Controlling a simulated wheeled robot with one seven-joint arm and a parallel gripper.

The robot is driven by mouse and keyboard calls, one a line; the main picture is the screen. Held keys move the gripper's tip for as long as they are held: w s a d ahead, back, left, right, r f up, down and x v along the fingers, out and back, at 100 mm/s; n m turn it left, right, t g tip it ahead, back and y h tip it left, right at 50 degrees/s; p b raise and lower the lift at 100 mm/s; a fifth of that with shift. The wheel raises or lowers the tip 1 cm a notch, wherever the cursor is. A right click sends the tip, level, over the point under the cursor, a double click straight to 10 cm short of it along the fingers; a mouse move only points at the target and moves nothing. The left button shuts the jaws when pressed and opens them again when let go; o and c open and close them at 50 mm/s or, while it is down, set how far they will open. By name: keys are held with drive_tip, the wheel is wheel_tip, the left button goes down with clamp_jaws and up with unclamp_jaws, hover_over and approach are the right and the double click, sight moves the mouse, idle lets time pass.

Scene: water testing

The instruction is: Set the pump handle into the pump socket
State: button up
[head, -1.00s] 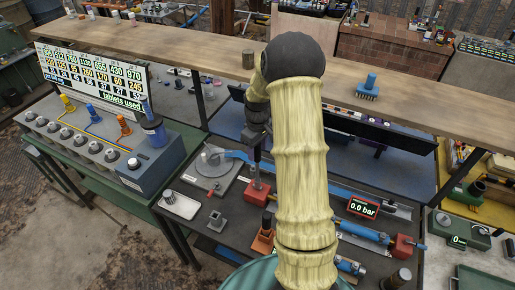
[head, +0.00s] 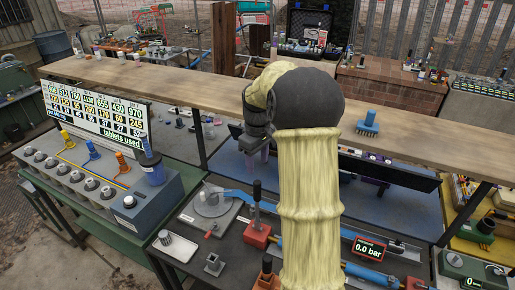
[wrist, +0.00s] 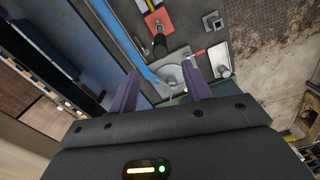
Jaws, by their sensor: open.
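A black upright handle (head: 257,198) stands in a red block (head: 256,236) on the dark bench, which looks like the pump handle in its socket. It looks about upright; how deep it sits is hidden. In the wrist view the black handle (wrist: 160,45) points toward the camera from the red block (wrist: 158,20). My gripper (head: 262,156) is above and apart from the handle. In the wrist view its two purple fingers (wrist: 162,72) are spread with nothing between them.
A white tray (head: 174,246) and a small grey socket block (head: 213,264) are in front. A wooden shelf (head: 190,85) runs behind. A pressure display (head: 369,249) stands right.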

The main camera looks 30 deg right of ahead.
wheel_tip(320, 180, up, 6)
drive_tip(key=shift+f+b, duration=0.1)
drive_tip(key=shift+b, duration=0.2)
idle(0.7)
drive_tip(key=s+a+f+m+t, duration=0.1)
drive_tip(key=s+a+f+m, duration=0.1)
drive_tip(key=s+a+f, duration=0.4)
drive_tip(key=s+a+f+m+t, duration=0.1)
drive_tip(key=s+a+f+m, duration=0.1)
drive_tip(key=s+a+f, duration=0.3)
drive_tip(key=s+a, duration=0.4)
drive_tip(key=s, duration=0.3)
drive_tip(key=shift+s+a+f+m+t, duration=0.15)
drive_tip(key=shift+s+f+m+t, duration=0.15)
drive_tip(key=shift+s+f, duration=0.05)
